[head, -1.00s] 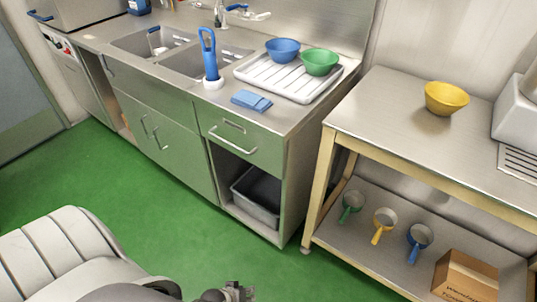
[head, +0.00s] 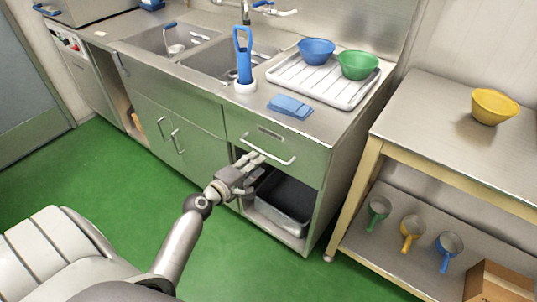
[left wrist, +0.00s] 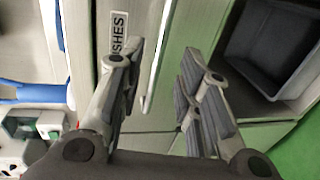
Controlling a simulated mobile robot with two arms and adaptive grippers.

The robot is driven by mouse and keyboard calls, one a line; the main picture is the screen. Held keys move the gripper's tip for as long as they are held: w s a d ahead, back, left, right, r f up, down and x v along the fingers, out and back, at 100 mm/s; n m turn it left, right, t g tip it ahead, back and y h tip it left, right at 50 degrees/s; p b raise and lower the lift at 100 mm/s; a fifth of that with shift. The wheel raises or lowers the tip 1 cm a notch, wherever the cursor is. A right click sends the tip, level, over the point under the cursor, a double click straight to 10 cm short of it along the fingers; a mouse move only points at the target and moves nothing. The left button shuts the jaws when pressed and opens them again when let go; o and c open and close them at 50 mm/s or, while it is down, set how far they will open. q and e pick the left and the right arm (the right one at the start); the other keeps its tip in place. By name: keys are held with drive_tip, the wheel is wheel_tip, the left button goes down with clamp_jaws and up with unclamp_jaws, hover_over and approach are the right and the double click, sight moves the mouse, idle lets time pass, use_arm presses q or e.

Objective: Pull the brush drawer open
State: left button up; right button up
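The brush drawer (head: 300,150) is shut, in the steel counter under the worktop. Its label, ending in "SHES" (left wrist: 119,33), shows in the left wrist view. Its bar handle (head: 277,157) runs across the front; the handle (left wrist: 155,62) also shows in the left wrist view, between the two fingers in the picture. My left gripper (head: 256,164) is at the left end of the handle; the fingers are open (left wrist: 160,75). I cannot tell whether they touch the bar. My right gripper is not in view.
An open bay under the drawer holds a grey bin (head: 283,203). On the worktop are a blue brush in a white holder (head: 244,62), blue cloths (head: 290,106) and a white rack (head: 340,92) with bowls. A side table (head: 440,110) stands to the right. The green floor in front is clear.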

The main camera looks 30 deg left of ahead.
sight(268, 155)
use_arm(q)
drive_tip(key=x, duration=0.7)
drive_tip(key=shift+w+f, duration=0.15)
drive_tip(key=shift+w, duration=0.2)
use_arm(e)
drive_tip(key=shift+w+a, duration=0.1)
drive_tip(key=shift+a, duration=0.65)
use_arm(q)
drive_tip(key=shift+c, duration=0.2)
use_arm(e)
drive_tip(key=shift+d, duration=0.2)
use_arm(q)
clamp_jaws()
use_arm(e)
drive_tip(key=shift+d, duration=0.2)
